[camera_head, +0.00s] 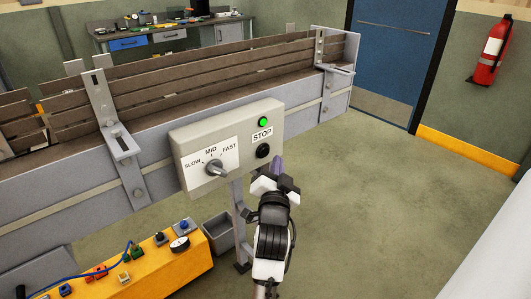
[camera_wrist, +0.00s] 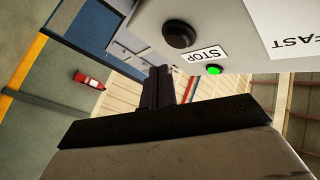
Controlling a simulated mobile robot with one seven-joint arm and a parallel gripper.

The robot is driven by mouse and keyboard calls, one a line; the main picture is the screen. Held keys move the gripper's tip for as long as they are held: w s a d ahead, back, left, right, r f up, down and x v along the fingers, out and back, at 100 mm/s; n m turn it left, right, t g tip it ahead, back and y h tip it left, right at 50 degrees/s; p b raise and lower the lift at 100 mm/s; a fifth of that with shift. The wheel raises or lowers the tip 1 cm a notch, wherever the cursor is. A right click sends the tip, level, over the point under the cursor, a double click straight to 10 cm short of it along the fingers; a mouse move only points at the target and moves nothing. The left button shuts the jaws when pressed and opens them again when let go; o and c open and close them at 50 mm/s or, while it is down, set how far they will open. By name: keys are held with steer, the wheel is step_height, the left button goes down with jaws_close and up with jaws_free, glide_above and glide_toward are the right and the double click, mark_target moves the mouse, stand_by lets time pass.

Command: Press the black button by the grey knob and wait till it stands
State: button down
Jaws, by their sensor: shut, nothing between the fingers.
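The control box (camera_head: 228,149) is a beige panel on the side of the conveyor. Its grey knob (camera_head: 217,169) sits under the words SLOW, MID and FAST. The black button (camera_head: 263,151) is right of the knob, below the STOP label, with a lit green lamp (camera_head: 262,122) above it. In the wrist view the black button (camera_wrist: 179,36) and the green lamp (camera_wrist: 214,70) show at the top. My gripper (camera_head: 277,165) is shut and empty, just below and right of the black button in the head view. It appears apart from the button. The fingers (camera_wrist: 158,86) point past the box's edge.
The slatted conveyor (camera_head: 190,88) runs across behind the box, with metal brackets on its side. A yellow case (camera_head: 170,262) with coloured parts and a grey bin (camera_head: 222,235) stand below. The floor at right is clear. A fire extinguisher (camera_head: 489,48) hangs on the wall.

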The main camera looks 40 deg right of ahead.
mark_target(269, 150)
steer(key=shift+w, duration=0.9)
steer(key=shift+w+a, duration=0.1)
stand_by(1.3)
steer(key=shift+w, duration=0.35)
steer(key=shift+w, duration=0.45)
stand_by(0.6)
steer(key=shift+s, duration=0.9)
steer(key=s, duration=0.5)
steer(key=shift+d, duration=0.2)
